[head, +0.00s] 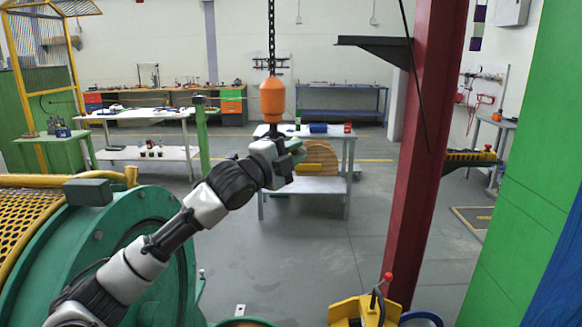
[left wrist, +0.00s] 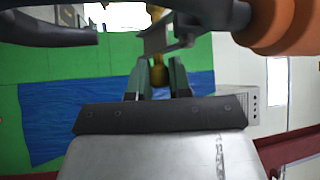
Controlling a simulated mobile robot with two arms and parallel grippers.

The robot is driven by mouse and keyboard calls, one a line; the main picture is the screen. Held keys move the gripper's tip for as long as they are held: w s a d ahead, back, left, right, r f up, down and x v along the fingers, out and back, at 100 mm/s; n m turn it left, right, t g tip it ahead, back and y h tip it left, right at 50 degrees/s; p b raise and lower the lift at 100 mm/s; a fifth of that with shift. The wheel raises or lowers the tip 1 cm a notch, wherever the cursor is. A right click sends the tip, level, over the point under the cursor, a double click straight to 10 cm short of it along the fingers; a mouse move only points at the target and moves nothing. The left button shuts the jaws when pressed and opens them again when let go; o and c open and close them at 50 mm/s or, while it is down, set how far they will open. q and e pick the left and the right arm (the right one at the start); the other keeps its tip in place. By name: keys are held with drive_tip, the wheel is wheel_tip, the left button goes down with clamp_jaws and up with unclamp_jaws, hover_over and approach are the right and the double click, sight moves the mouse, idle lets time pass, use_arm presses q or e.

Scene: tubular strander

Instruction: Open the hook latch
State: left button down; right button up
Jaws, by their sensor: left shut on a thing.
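An orange hook block (head: 272,100) hangs from a dark chain in the middle of the head view; it also shows at the top right of the left wrist view (left wrist: 283,25). Below the block, my left gripper (head: 297,149) covers most of the hook. In the left wrist view the dark hook (left wrist: 50,32) runs across the top, with a grey metal latch piece (left wrist: 160,40) and a brass-coloured knob (left wrist: 159,74) below it. The fingers of my left gripper (left wrist: 158,82) are closed around the knob. My right gripper is not in view.
A green machine drum (head: 150,235) stands at the lower left. A red column (head: 422,150) stands right of the hook. The floor between table and column is mostly clear.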

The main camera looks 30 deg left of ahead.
use_arm(q)
drive_tip(key=n+t+b, duration=0.2)
drive_tip(key=n, duration=0.1)
drive_tip(key=n+t+y+b, duration=0.1)
drive_tip(key=b, duration=0.1)
drive_tip(key=shift+w+d+r, duration=0.2)
drive_tip(key=shift+d+r, duration=0.05)
drive_tip(key=shift+r, duration=0.05)
drive_tip(key=shift+r+n+t+y+b, duration=0.25)
drive_tip(key=shift+n+t+y+b, duration=0.2)
drive_tip(key=shift+n, duration=0.3)
drive_tip(key=shift+r+n+t+y+b, duration=0.2)
drive_tip(key=shift+n+t+y+b, duration=0.2)
drive_tip(key=shift+n, duration=0.35)
drive_tip(key=shift+r+n+y, duration=0.1)
drive_tip(key=shift+n+y, duration=0.3)
drive_tip(key=shift+y, duration=0.05)
drive_tip(key=shift+r, duration=0.15)
drive_tip(key=shift+a, duration=0.1)
drive_tip(key=c, duration=1.3)
unclamp_jaws()
drive_tip(key=shift+o, duration=1.2)
drive_tip(key=shift+w, duration=0.15)
